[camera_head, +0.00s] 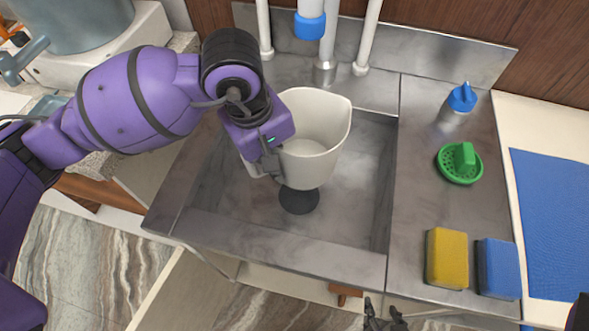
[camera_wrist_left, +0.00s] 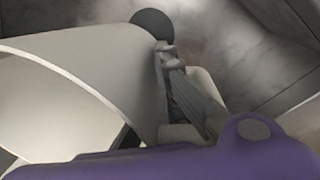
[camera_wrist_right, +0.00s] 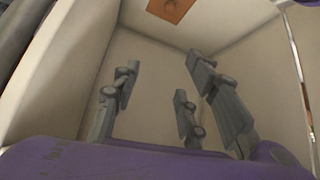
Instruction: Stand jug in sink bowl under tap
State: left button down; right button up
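The cream jug (camera_head: 312,150) is upright, open side up, within the outline of the sink bowl (camera_head: 360,215), near its back wall. I cannot tell whether its base touches the bowl floor. My left gripper (camera_head: 268,158) is shut on the jug's handle side; the jug also fills the left of the left wrist view (camera_wrist_left: 80,85), with the fingers (camera_wrist_left: 178,75) against the handle. The tap (camera_head: 311,22), with a blue nozzle, hangs behind and above the jug. My right gripper (camera_head: 384,318) is open and empty in front of the sink, its fingers apart in the right wrist view (camera_wrist_right: 165,95).
A dark drain disc (camera_head: 299,200) shows just in front of the jug. Right of the bowl are a blue-topped bottle (camera_head: 461,101), a green strainer (camera_head: 460,163), a yellow sponge (camera_head: 447,258) and a blue sponge (camera_head: 498,268). A blue mat (camera_head: 555,220) lies far right.

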pick_arm(q)
jog(key=f, duration=0.8)
jog(key=shift+s+f, duration=0.25)
jog(key=shift+f, duration=0.15)
pick_arm(e)
jog(key=shift+s+d, duration=0.1)
jog(key=shift+s, duration=0.55)
pick_arm(q)
jog(key=shift+f, duration=0.1)
pick_arm(e)
jog(key=shift+f, duration=0.1)
pick_arm(q)
jog(key=shift+f, duration=0.15)
jog(key=c, duration=2)
grip_release()
pick_arm(e)
jog(key=shift+s, duration=0.1)
